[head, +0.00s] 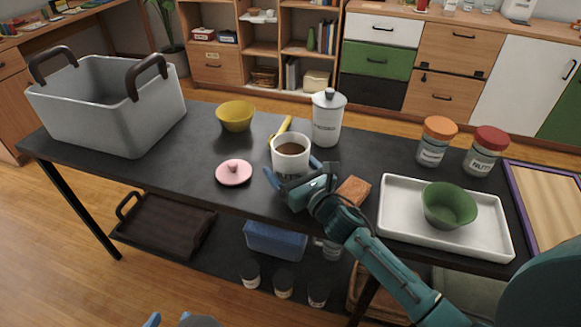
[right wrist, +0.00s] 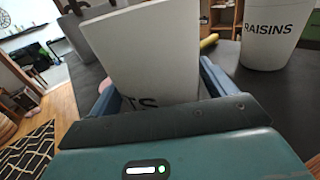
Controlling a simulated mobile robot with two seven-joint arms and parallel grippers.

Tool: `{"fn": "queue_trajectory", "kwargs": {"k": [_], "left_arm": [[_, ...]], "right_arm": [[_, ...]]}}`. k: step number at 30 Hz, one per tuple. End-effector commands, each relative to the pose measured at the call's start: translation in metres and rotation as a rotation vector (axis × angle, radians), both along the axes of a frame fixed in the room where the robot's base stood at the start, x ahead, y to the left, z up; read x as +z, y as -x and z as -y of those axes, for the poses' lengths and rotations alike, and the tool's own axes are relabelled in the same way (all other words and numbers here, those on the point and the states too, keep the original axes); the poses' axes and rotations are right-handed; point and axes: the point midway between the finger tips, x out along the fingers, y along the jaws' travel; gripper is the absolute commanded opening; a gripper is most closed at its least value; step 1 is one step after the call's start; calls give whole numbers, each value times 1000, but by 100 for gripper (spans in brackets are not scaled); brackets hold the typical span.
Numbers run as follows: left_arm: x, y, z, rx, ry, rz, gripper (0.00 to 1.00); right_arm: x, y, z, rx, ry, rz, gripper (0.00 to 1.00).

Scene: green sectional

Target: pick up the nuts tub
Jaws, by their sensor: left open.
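The white tub (head: 291,158), open on top with brown contents, stands on the dark table. In the right wrist view the tub (right wrist: 150,55) shows letters ending in "TS"; the rest is hidden. My right gripper (head: 295,174) reaches in from the lower right, one blue finger on each side of the tub's lower part. The right wrist view shows my right gripper (right wrist: 160,95) around it too; whether the fingers press on it is unclear. Blue fingertips of my left gripper (head: 182,320) show at the bottom edge, open and away from the table. A red-lidded jar (head: 486,152) has small, similar-looking lettering.
A pink lid (head: 234,173), yellow bowl (head: 236,116) and brown block (head: 353,191) lie close. A white tray (head: 393,222) holds a green bowl (head: 449,206). A grey basket (head: 110,105) stands left.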

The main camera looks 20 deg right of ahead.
Motion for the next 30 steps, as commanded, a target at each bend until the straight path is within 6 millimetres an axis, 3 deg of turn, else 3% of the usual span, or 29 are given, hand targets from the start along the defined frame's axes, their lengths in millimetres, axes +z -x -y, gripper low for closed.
{"fn": "queue_trajectory", "kwargs": {"k": [16,24,30], "left_arm": [[0,0,0,1,1,1,44],[2,0,0,0,1,0,44],[6,2,3,-6,4,-29,44]], "right_arm": [[0,0,0,0,0,0,38],[5,0,0,1,0,4,37],[37,0,1,2,4,9,37]]}}
